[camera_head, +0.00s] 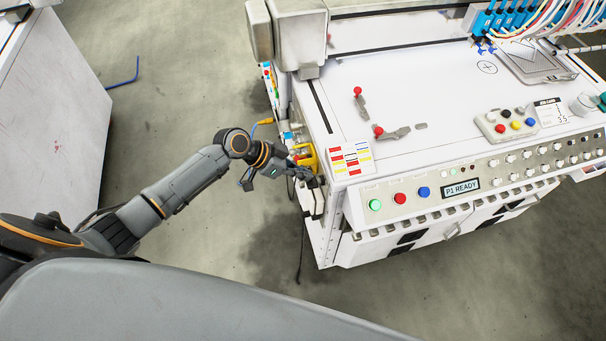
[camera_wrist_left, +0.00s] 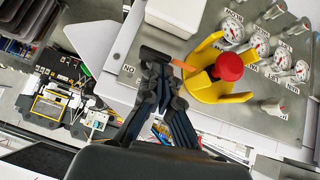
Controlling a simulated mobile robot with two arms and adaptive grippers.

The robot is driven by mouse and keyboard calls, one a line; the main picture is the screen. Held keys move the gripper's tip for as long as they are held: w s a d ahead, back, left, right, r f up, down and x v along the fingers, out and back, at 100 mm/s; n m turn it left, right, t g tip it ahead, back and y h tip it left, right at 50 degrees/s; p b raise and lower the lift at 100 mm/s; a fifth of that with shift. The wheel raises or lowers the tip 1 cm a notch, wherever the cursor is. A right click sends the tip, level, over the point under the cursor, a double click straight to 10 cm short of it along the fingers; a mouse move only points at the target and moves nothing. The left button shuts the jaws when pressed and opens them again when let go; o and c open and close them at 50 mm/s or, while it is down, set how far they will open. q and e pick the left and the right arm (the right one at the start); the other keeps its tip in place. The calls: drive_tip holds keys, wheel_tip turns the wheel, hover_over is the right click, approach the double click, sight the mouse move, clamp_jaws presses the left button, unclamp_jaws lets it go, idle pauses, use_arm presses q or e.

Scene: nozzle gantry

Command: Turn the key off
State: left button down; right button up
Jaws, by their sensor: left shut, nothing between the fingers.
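My left gripper (camera_head: 304,174) reaches the left side of the white machine, close to its side panel. In the left wrist view the gripper (camera_wrist_left: 160,66) is shut with nothing held, its fingertips in front of the grey panel (camera_wrist_left: 285,120). A small dark bar (camera_wrist_left: 152,53) and a thin orange-brown piece (camera_wrist_left: 184,66) show at the fingertips; I cannot tell whether either is the key, or whether the fingers touch them. The key is not clearly seen in the head view, where the gripper covers part of the panel. My right gripper is not in view.
A red button (camera_wrist_left: 229,66) in a yellow guard (camera_wrist_left: 208,88) sits just right of the fingertips. Several gauges (camera_wrist_left: 261,43) line the panel's right. A white box (camera_wrist_left: 176,14) is above. The floor (camera_head: 190,90) left of the machine is mostly clear.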

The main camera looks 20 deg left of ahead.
use_arm(q)
drive_tip(key=n+g+h+b, duration=0.1)
drive_tip(key=b, duration=0.2)
drive_tip(key=w+f+n+g+h+b, duration=0.1)
drive_tip(key=b, duration=0.2)
drive_tip(key=a+g+h+b, duration=0.1)
drive_tip(key=b, duration=0.2)
drive_tip(key=shift+w+f+n+g, duration=0.2)
drive_tip(key=shift+f+n+g, duration=0.1)
drive_tip(key=shift+f+n, duration=0.1)
idle(0.4)
drive_tip(key=shift+r, duration=0.1)
idle(0.5)
